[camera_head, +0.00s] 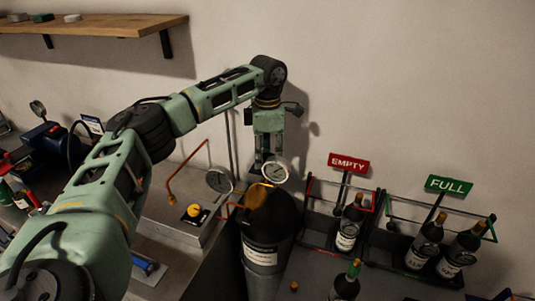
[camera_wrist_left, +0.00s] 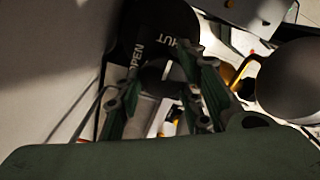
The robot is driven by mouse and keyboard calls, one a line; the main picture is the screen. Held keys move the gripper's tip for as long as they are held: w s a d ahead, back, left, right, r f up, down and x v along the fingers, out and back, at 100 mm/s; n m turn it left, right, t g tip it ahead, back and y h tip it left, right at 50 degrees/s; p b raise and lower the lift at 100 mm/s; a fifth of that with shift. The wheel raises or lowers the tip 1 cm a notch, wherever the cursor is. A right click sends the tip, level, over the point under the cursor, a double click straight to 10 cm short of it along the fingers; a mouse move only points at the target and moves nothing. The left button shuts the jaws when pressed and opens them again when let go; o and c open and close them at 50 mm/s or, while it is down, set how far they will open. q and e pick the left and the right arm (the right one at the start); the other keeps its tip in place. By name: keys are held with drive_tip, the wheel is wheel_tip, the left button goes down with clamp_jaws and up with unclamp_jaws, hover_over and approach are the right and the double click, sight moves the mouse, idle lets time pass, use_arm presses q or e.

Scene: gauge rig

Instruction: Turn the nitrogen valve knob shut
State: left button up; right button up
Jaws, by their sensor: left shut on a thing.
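My left gripper (camera_head: 262,158) points down behind a round gauge above the dark gas cylinder (camera_head: 265,284). In the left wrist view its two fingers (camera_wrist_left: 162,92) are closed around a dark grey piece, which looks like the valve knob (camera_wrist_left: 155,76). A black dial plate (camera_wrist_left: 155,25) marked OPEN and SHUT lies behind the fingers. The fingers cover part of the knob, so its exact turn cannot be told. In the head view the gauge and gripper hide the knob. My right gripper is not in view.
The white-faced gauge (camera_head: 275,171) stands close by the gripper. A second gauge (camera_head: 219,180) and a yellow knob (camera_head: 194,210) are on a metal box at left. Bottle racks marked EMPTY (camera_head: 349,163) and FULL (camera_head: 449,186) stand at right. A wall is behind.

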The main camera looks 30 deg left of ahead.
sight(267, 156)
use_arm(q)
drive_tip(key=shift+w+a+r, duration=0.1)
drive_tip(key=shift+w+r, duration=0.1)
drive_tip(key=shift+r, duration=0.05)
drive_tip(key=o, duration=0.9)
drive_tip(key=shift+c, duration=0.2)
drive_tip(key=shift+o, duration=1)
drive_tip(key=shift+f, duration=0.2)
wheel_tip(267, 156, up, 12)
